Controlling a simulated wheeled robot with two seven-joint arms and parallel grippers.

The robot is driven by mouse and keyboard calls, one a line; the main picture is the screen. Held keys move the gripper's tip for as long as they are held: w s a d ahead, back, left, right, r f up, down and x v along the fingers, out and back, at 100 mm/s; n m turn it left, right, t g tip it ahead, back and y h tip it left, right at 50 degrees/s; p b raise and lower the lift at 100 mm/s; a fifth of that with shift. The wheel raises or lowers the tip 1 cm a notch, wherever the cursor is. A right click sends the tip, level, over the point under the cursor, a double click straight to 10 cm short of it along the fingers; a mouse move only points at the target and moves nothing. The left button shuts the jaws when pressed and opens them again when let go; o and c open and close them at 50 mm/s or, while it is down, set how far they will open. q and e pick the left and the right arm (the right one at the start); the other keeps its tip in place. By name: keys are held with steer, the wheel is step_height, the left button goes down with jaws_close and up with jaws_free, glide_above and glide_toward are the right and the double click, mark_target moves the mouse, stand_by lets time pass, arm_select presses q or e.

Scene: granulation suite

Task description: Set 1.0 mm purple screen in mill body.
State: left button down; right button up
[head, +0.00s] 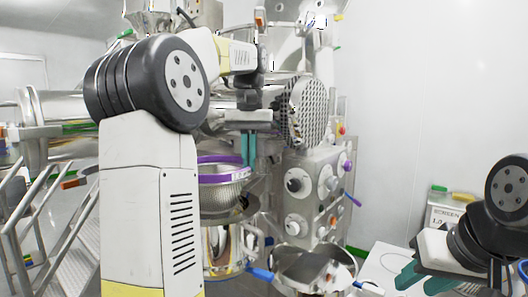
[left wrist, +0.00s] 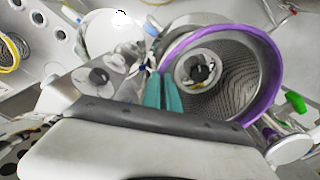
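The purple-rimmed mesh screen (head: 222,187) is a tapered basket with a label on its purple band. It also shows from above in the left wrist view (left wrist: 262,60), with a round hub visible through its middle. My left gripper (head: 248,165) has its teal fingers close together at the right side of the rim and looks shut on it; the fingertips also show in the left wrist view (left wrist: 160,75). The screen looks upright over the grey round flange (head: 238,214) of the mill body; whether it touches is unclear. My right gripper (head: 420,280) is open and empty at lower right.
A labelled screen box (head: 443,212) with green and yellow items on top stands at the right. A control panel with knobs (head: 297,184) is right of the mill. A steel bowl (head: 315,268) sits in front. Metal stair rails (head: 30,215) are at left.

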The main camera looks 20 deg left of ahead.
arm_select(q)
steer(key=shift+f, duration=4.15)
steer(key=shift+s, duration=0.1)
steer(key=c, duration=1.6)
jaws_free()
steer(key=shift+o, duration=0.2)
step_height(320, 180, up, 8)
steer(key=shift+f, duration=0.1)
